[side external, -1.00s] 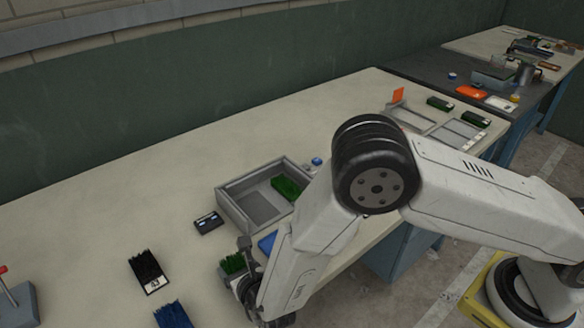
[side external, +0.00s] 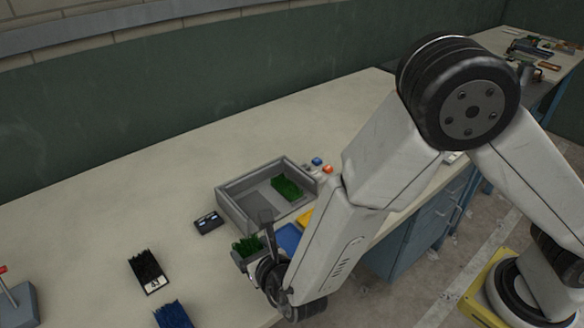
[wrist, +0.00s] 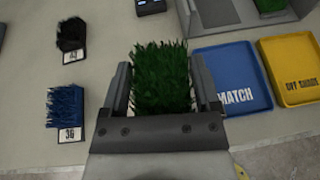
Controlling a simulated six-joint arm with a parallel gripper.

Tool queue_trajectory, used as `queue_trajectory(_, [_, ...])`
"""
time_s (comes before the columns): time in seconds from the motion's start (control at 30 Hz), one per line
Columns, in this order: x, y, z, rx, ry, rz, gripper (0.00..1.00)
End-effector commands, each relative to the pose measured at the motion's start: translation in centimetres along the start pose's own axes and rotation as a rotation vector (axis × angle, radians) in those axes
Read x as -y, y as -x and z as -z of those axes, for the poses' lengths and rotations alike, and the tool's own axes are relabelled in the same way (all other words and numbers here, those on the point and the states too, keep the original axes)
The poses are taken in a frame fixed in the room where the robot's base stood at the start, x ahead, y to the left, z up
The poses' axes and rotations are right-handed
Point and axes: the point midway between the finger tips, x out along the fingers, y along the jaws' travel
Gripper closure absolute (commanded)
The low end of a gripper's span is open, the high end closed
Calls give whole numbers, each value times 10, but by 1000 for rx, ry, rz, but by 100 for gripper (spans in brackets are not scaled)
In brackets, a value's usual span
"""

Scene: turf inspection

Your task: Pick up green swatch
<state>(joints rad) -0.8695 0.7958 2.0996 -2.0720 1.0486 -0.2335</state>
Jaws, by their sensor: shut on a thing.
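My gripper (wrist: 160,66) is shut on a green swatch (wrist: 160,88), with one finger on each side of its grassy tuft in the wrist view. In the side external view the held green swatch (side external: 246,245) is at the front of the bench, to the left of my wrist, with its tuft upright. The finger tips partly cover its sides. I cannot tell exactly how high it is above the bench. A second green swatch (side external: 287,188) lies in the grey tray (side external: 232,212) behind it.
A blue tray marked MATCH (wrist: 234,100) and a yellow tray marked OFF SHADE (wrist: 294,92) lie right of my gripper. A black swatch (wrist: 70,36) and a blue swatch (wrist: 65,105) are to the left. A small dark device (side external: 209,222) sits beside the grey tray.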

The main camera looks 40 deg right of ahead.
Motion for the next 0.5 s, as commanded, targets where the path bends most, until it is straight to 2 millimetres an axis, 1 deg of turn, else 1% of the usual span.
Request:
queue_trajectory(0.03, [4, 9, -4, 0, 0, -1, 75])
queue_trajectory(0.2, [20, 37, -5, 0, 1, -2, 75])
queue_trajectory(0.4, [35, 64, -7, 0, 0, -2, 75])
queue_trajectory(0.5, [41, 74, -8, 0, 0, -2, 75])
